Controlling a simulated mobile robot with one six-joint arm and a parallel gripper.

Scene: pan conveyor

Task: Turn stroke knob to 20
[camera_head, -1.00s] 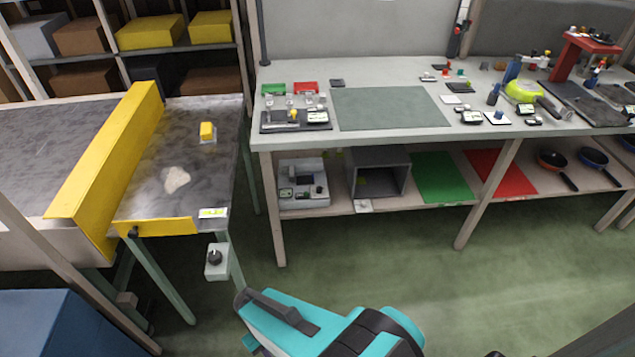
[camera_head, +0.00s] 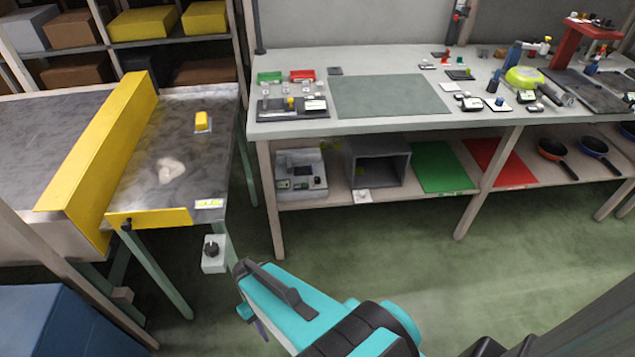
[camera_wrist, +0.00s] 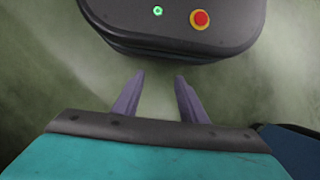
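A black rotary knob (camera_head: 211,249) sits on a small pale box at the front leg of the left table. Its markings are too small to read, and I cannot tell whether it is the stroke knob. A grey device (camera_head: 301,181) with small controls stands on the bench's lower shelf; its labels are also unreadable. My gripper (camera_wrist: 155,82) is open in the wrist view, with two purple fingers apart and nothing between them. In the head view the teal arm is at the bottom centre, below and right of the knob box, and the fingers are mostly hidden.
A long workbench (camera_head: 345,128) carries several small items. A blue box (camera_head: 60,325) is at lower left. Green floor (camera_head: 380,240) before the bench is clear.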

